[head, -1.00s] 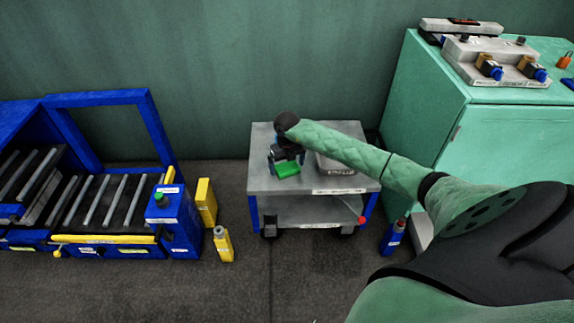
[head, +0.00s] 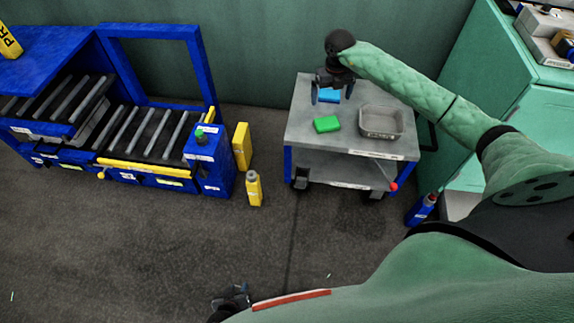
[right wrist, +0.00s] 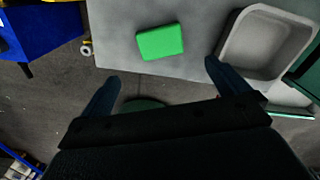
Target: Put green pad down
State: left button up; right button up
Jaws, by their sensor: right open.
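The green pad (head: 326,125) lies flat on the grey top of the cart (head: 302,134), left of a grey tray. It also shows whole in the right wrist view (right wrist: 160,42), beyond my fingertips and apart from them. In the right wrist view the two fingers (right wrist: 162,72) are wide apart. My left gripper (head: 232,298) is at the bottom edge, small and dark; its jaws are unclear.
The grey tray (head: 381,135) stands on the right of the cart top. A blue roller press (head: 150,150) is at the left, with a yellow bottle (head: 254,188) near it. A green cabinet (head: 480,100) is at the right. The floor in front is clear.

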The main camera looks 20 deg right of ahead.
jog(key=s+a+f+m+t+y, duration=0.25)
jog(key=s+a+y, duration=0.2)
jog(key=a, duration=0.75)
jog(key=s+a+f+m+t+y, duration=0.25)
jog(key=a+y, duration=0.35)
jog(key=a, duration=0.5)
jog(key=s+a+f+m+t+y, duration=0.2)
jog(key=s+a+f+y, duration=0.3)
jog(key=a, duration=0.7)
jog(key=s+d+f+m+t+h, duration=0.1)
jog(key=s+f+m+t+h, duration=0.35)
jog(key=f+m, duration=0.4)
jog(key=s+f+m+t+h, duration=0.35)
jog(key=f+m+h, duration=0.2)
jog(key=m, duration=0.55)
jog(key=s+a+f+m+g, duration=0.2)
jog(key=s+f+g, duration=0.2)
jog(key=s, duration=0.5)
jog(key=s+a+f+m+g+h, duration=0.1)
jog(key=s+a+f+m+g, duration=0.1)
jog(key=s+f, duration=0.5)
jog(key=shift+s+f+m+g, duration=0.35)
jog(key=shift+s+m+g, duration=0.55)
jog(key=shift+s, duration=0.35)
jog(key=shift+a+h, duration=0.1)
jog(key=shift+h, duration=0.15)
